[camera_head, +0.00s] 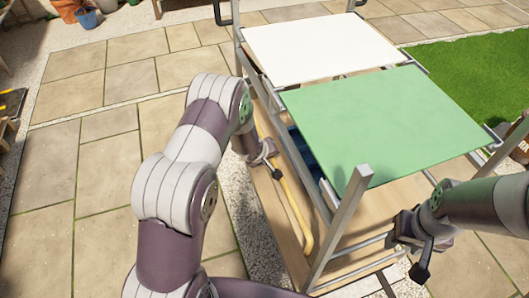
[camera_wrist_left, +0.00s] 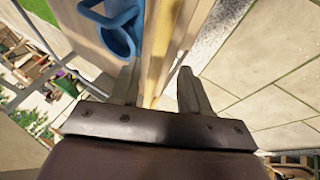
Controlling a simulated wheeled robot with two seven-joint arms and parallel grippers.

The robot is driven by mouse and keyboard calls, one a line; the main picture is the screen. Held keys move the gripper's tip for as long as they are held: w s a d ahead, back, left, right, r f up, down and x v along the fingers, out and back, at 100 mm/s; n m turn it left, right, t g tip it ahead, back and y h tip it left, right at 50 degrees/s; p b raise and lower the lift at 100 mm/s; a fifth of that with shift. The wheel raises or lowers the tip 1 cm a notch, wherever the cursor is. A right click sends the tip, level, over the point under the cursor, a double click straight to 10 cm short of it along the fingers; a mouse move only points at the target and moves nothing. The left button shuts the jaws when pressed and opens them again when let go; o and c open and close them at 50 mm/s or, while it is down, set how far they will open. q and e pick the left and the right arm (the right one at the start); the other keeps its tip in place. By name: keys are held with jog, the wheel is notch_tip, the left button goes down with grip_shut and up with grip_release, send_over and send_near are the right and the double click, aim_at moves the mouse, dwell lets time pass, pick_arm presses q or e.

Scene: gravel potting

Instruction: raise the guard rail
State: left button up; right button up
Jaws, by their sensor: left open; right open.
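A long yellow wooden bar (camera_head: 290,205) runs slanting along the left side of the cart; I cannot tell for sure that it is the guard rail. My left gripper (camera_head: 264,158) is at the bar's upper end. In the left wrist view my left gripper (camera_wrist_left: 160,92) is open, with a yellow wooden length (camera_wrist_left: 158,50) between its fingers; contact cannot be told. My right gripper (camera_head: 418,248) is open at the cart's near right side, by the metal bars (camera_head: 365,245). Its fingertips are partly hidden.
The cart's green panel (camera_head: 385,115) and white panel (camera_head: 318,45) lie flat between metal posts (camera_head: 340,225). A blue object (camera_wrist_left: 118,35) sits beside the left gripper. Paving (camera_head: 110,150) lies open to the left; grass (camera_head: 480,75) is at the right.

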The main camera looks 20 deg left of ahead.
pick_arm(q)
jog(key=shift+v, duration=2.35)
jog(key=s+a+f+m+g, duration=0.1)
jog(key=s+m+g, duration=0.2)
jog(key=s, duration=0.3)
jog(key=s+d+r+m+g+p, duration=0.1)
jog(key=s+r+m+p, duration=0.1)
jog(key=s+r, duration=0.6)
jog(key=s+r+m+g+y+p, duration=0.1)
jog(key=s+r+m+p, duration=0.2)
jog(key=s+r, duration=0.6)
notch_tip(320, 180, up, 5)
jog(key=shift+s+d+r+m+p, duration=0.15)
jog(key=shift+s+d+m+p, duration=0.2)
jog(key=shift+p, duration=0.7)
